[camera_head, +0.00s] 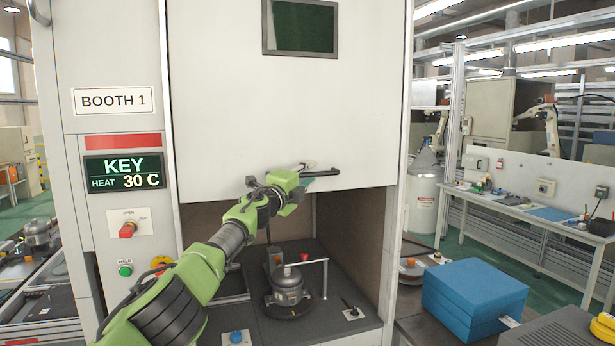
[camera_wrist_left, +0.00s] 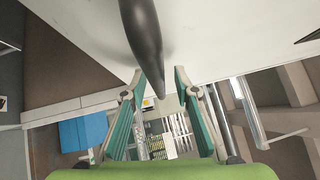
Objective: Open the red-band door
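The booth door (camera_head: 280,110) is a white panel with a dark window, on the booth marked with a red band (camera_head: 123,140) under the BOOTH 1 sign. Its lower edge is above the work deck, leaving a gap below it. A black bar handle (camera_head: 322,173) is near that edge. My left gripper (camera_head: 307,174) is at the handle's left part. In the left wrist view the handle (camera_wrist_left: 143,40) reaches between the two spread fingers (camera_wrist_left: 158,80), with gaps visible on both sides. The door (camera_wrist_left: 220,40) fills the top there. My right gripper is not in view.
Below the door, a grey compressor (camera_head: 287,285) stands on the dark deck, with a red-topped part beside it. The panel at left has a KEY display (camera_head: 124,170) and a red switch (camera_head: 127,229). Blue boxes (camera_head: 474,290) stand at the right.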

